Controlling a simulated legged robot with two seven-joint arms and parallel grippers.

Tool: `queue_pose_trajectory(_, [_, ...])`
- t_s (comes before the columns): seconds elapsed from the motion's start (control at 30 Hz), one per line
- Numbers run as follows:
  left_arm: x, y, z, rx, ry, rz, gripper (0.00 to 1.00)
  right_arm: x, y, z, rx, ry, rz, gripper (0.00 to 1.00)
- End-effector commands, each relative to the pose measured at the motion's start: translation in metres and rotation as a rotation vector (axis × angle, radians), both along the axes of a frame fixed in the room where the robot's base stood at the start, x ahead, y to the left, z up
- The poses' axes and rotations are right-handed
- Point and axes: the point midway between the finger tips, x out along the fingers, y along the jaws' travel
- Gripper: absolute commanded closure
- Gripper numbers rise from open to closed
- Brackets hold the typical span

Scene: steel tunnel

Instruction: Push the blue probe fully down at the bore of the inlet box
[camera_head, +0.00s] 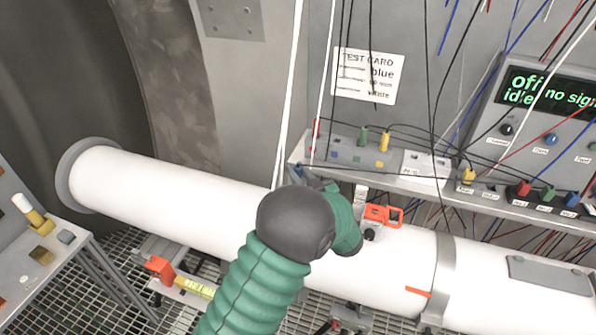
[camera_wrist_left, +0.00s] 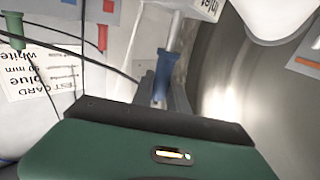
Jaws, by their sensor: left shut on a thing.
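The blue probe (camera_wrist_left: 168,70) is in the left wrist view, between the fingers of my left gripper (camera_wrist_left: 162,92), which is shut on it. A pale metal shaft runs from the probe toward the top of that view, beside a white surface with an "Inlet" label (camera_wrist_left: 209,8). The bore itself is not clear, so I cannot tell how deep the probe sits. In the head view my left wrist's dark joint and green sleeve cover most of my left gripper (camera_head: 312,180) and the inlet box. My right gripper is not in view.
A white pipe (camera_head: 170,190) crosses below, with an orange clamp (camera_head: 382,215) right of my wrist. A shelf (camera_head: 345,165) with coloured plugs and hanging wires runs behind. A test card (camera_head: 368,76) reads "blue". The display (camera_head: 545,90) reads "off", "idle", "no sig".

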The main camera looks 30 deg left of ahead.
Motion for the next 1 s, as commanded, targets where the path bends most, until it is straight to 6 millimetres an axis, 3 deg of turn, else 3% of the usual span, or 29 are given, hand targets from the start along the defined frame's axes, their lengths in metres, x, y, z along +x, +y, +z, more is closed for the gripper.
queue_pose_trajectory(1.0, [0.000, 0.000, -0.027, 0.000, 0.000, 0.000, 1.00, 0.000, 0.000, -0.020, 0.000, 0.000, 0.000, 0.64])
